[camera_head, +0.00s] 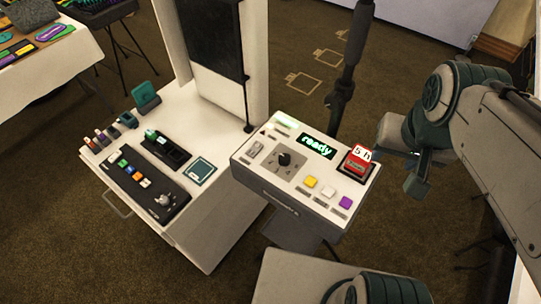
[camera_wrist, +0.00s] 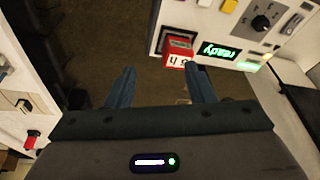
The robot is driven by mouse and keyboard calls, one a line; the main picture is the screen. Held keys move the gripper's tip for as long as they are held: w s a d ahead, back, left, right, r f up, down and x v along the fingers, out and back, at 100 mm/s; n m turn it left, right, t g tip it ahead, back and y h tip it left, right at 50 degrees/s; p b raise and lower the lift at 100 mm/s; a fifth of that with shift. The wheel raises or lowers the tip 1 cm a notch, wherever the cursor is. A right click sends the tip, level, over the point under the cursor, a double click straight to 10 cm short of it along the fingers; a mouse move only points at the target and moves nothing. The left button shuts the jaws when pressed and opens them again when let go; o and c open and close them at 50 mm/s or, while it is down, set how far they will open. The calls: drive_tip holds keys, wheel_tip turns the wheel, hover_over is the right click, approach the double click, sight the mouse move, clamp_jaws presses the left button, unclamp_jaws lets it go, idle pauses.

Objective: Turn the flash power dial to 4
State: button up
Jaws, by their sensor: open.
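The black dial (camera_head: 284,159) sits on a grey square plate on the white control box, left of the lit "ready" display (camera_head: 317,146). It also shows in the wrist view (camera_wrist: 262,22) at the upper right. My gripper (camera_head: 404,170) is to the right of the box, apart from the dial. In the wrist view my gripper (camera_wrist: 160,85) has its two fingers wide apart with nothing between them. The right fingertip appears close to a red block on the box; I cannot tell if they touch.
The red block (camera_head: 356,161) with a white top stands at the box's right end. Yellow, white and purple buttons (camera_head: 328,192) line the front. A white cabinet (camera_head: 213,215) with a black control strip (camera_head: 135,185) stands left. A dark pole (camera_head: 347,75) rises behind the box.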

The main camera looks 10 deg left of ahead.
drive_tip(key=w+a+m+g+b, duration=0.25)
drive_tip(key=w+a+b, duration=0.2)
drive_tip(key=a, duration=0.45)
drive_tip(key=m+g+b, duration=0.1)
drive_tip(key=m+b, duration=0.3)
drive_tip(key=m, duration=0.1)
approach(284, 157)
drive_tip(key=shift+m, duration=0.25)
wheel_tip(284, 157, down, 9)
drive_tip(key=shift+r, duration=0.1)
drive_tip(key=c, duration=1)
